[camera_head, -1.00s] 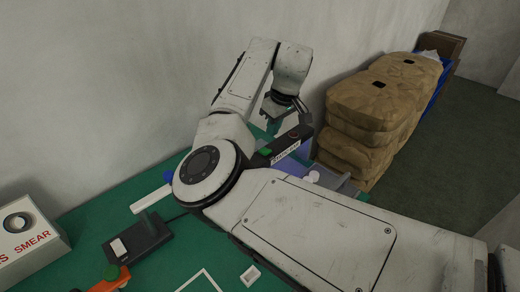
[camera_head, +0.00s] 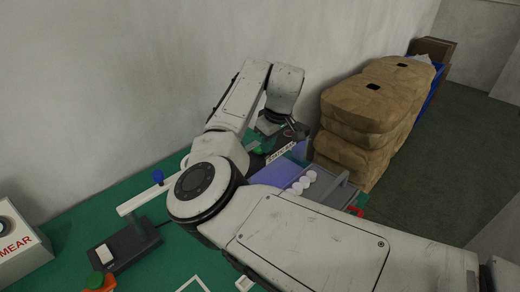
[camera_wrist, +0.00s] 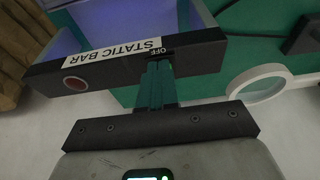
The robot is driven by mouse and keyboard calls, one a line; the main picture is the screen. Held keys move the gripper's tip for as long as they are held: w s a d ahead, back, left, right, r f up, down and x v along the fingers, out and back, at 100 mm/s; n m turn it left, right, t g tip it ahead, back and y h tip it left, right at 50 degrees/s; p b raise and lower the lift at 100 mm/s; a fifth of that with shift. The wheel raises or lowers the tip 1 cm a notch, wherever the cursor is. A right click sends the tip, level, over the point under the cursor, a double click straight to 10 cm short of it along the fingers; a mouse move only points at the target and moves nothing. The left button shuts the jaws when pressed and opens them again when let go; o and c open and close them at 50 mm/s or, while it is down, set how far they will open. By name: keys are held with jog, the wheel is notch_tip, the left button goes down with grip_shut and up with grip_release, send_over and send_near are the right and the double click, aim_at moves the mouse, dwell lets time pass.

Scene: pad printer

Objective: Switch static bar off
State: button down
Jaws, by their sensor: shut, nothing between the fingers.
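The static bar (camera_wrist: 120,62) is a dark bar crossing the upper part of the wrist view. It has a white STATIC BAR label (camera_wrist: 112,54), an OFF mark (camera_wrist: 158,51) beside it and a round red lens or button (camera_wrist: 76,83) toward its left end. My gripper (camera_wrist: 159,68) is shut and empty, its green fingertips at the bar right by the OFF mark. They cover the spot there, so I cannot see the switch's position or tell whether they touch it. In the head view the bar (camera_head: 280,153) lies under my wrist, with a green part (camera_head: 258,148) at its left.
A violet-lit area and a grey tray with white round pieces (camera_head: 308,177) lie in front of the bar. Brown sacks (camera_head: 365,110) stand to the right. A white ring (camera_wrist: 258,83) is right of my fingers. A black device (camera_head: 125,243) sits on the green table.

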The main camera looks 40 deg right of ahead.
jog(key=shift+f, duration=0.6)
jog(key=shift+r, duration=0.1)
jog(key=w+p+v, duration=0.1)
jog(key=p+v, duration=0.1)
jog(key=v, duration=1.2)
jog(key=shift+r+p, duration=0.3)
jog(key=shift+p, duration=0.05)
jog(key=shift+s, duration=0.1)
dwell(0.4)
